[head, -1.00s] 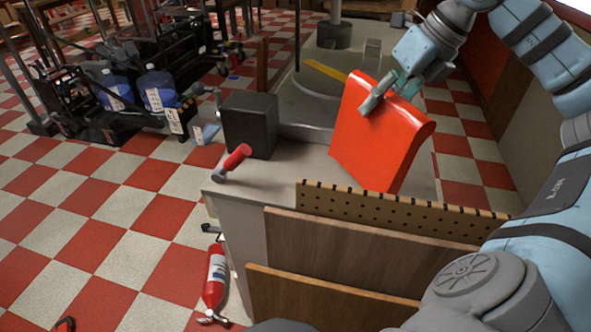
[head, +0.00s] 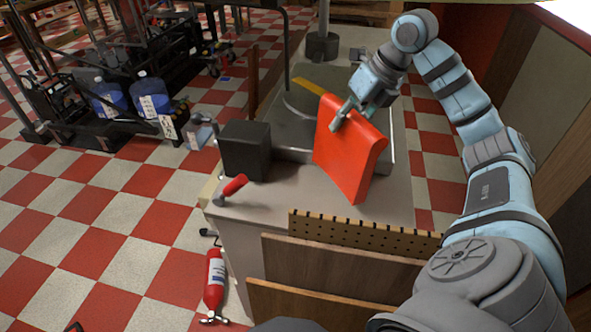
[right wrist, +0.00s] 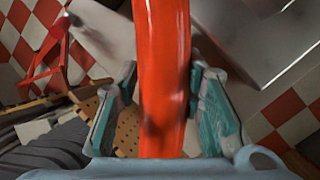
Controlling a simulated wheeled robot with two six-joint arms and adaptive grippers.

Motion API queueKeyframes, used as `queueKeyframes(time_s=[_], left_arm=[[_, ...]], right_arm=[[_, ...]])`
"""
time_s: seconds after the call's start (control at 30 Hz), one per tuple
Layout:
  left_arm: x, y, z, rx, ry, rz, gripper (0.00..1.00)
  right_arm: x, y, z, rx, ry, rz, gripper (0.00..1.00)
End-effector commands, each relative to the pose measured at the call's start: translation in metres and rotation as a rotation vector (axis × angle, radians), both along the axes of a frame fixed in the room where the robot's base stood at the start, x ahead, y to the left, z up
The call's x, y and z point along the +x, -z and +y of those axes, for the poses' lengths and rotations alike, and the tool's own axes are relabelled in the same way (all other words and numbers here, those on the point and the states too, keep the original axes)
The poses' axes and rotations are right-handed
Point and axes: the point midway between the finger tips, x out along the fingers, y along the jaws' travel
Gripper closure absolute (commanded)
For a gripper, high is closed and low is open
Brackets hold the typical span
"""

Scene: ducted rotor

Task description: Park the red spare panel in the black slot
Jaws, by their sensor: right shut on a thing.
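The red panel (head: 348,155) is a thick slab with a bent top edge. It is tilted and held over the grey counter (head: 270,195). My right gripper (head: 341,114) is shut on its upper edge; I cannot tell whether its lower corner touches the counter. In the right wrist view the panel (right wrist: 163,60) runs between the two fingers (right wrist: 164,92). A black box (head: 245,150) stands on the counter to the panel's left, with a gap between them. No slot opening is visible in it from here. My left gripper is not in view.
A red-handled lever (head: 233,186) sits at the counter's left edge. A perforated board (head: 350,232) and wooden boards (head: 340,265) stand at the front. A grey machine base (head: 300,110) with a post is behind. A fire extinguisher (head: 214,280) stands on the checkered floor.

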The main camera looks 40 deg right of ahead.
Motion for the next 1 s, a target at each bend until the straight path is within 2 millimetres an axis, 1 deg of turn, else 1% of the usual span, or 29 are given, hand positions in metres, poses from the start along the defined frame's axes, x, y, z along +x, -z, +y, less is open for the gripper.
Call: queueKeyframes(time_s=[0.03, 0.17, 0.2, 0.3, 0.4, 0.5, 0.57, 0.7, 0.87, 0.93, 1.0], left_arm=[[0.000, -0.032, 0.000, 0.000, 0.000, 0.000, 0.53], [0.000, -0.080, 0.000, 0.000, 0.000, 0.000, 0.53], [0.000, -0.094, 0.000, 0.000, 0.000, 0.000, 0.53], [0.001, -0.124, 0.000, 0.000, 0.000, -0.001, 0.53], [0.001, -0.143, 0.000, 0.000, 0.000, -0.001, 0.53], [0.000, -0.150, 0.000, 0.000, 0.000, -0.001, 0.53], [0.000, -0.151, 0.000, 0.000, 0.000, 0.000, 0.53], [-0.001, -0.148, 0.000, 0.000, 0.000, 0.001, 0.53], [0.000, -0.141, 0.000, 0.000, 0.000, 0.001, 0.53], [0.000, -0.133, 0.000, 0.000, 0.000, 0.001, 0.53], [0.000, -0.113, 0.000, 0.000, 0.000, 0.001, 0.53]], right_arm=[[0.009, -0.020, 0.005, 0.004, 0.008, 0.003, 1.00], [0.034, -0.032, 0.021, -0.005, 0.059, 0.032, 1.00], [0.042, -0.037, 0.027, -0.008, 0.085, 0.038, 1.00], [0.061, -0.047, 0.045, -0.010, 0.176, 0.058, 1.00], [0.073, -0.054, 0.060, -0.012, 0.264, 0.068, 1.00], [0.081, -0.056, 0.068, -0.007, 0.343, 0.069, 1.00], [0.084, -0.049, 0.072, -0.007, 0.366, 0.070, 1.00], [0.090, -0.015, 0.080, -0.008, 0.368, 0.073, 1.00], [0.094, 0.014, 0.085, -0.009, 0.354, 0.070, 1.00], [0.096, 0.031, 0.087, -0.010, 0.350, 0.069, 1.00], [0.098, 0.050, 0.089, -0.009, 0.344, 0.067, 1.00]])
